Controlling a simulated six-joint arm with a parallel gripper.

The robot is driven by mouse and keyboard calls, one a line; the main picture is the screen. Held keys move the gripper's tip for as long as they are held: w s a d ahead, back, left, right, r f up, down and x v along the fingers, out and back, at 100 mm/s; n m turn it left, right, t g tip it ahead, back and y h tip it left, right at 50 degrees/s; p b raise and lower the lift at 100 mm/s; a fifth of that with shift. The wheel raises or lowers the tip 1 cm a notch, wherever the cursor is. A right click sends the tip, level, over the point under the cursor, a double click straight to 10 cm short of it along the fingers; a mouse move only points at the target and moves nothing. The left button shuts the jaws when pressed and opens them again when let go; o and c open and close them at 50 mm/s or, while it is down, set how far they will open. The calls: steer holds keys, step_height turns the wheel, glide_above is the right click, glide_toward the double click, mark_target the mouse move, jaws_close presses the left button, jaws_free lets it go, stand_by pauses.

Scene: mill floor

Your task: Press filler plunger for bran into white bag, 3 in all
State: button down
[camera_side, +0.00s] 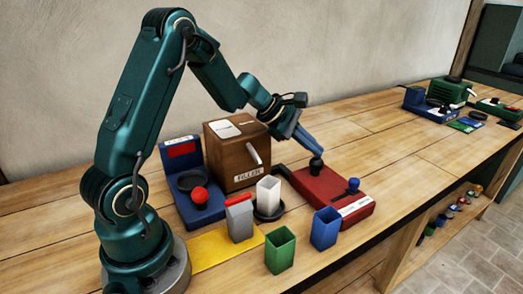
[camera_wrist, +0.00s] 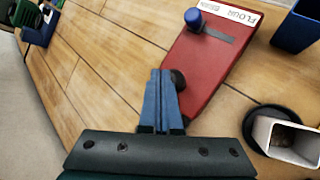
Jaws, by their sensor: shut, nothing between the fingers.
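The brown wooden box labelled FILLER (camera_side: 222,150), with a pale angled spout or lever (camera_side: 253,152), stands mid-table. The white bag (camera_side: 268,192) stands upright and open-topped on a round black dish (camera_side: 268,214) in front of it. In the wrist view the white bag (camera_wrist: 262,130) shows something brownish inside. A red block (camera_side: 310,184) carries a black knob (camera_side: 316,165), a blue knob (camera_side: 353,184) and a label reading FLOUR (camera_wrist: 237,15). My gripper (camera_side: 316,152) is shut and empty, tips down at the black knob (camera_wrist: 178,80). I cannot tell whether they touch.
A blue unit (camera_side: 181,158) with a red ball knob (camera_side: 199,195) stands left. A grey container with a red top (camera_side: 240,218) is by a yellow mat (camera_side: 205,251). Green (camera_side: 280,252) and blue (camera_side: 325,230) open containers stand in front.

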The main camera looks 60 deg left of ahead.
mark_target(312, 159)
steer(key=shift+f, duration=0.65)
stand_by(0.5)
steer(key=shift+r, duration=1.4)
steer(key=shift+r, duration=0.15)
steer(key=shift+r, duration=2.35)
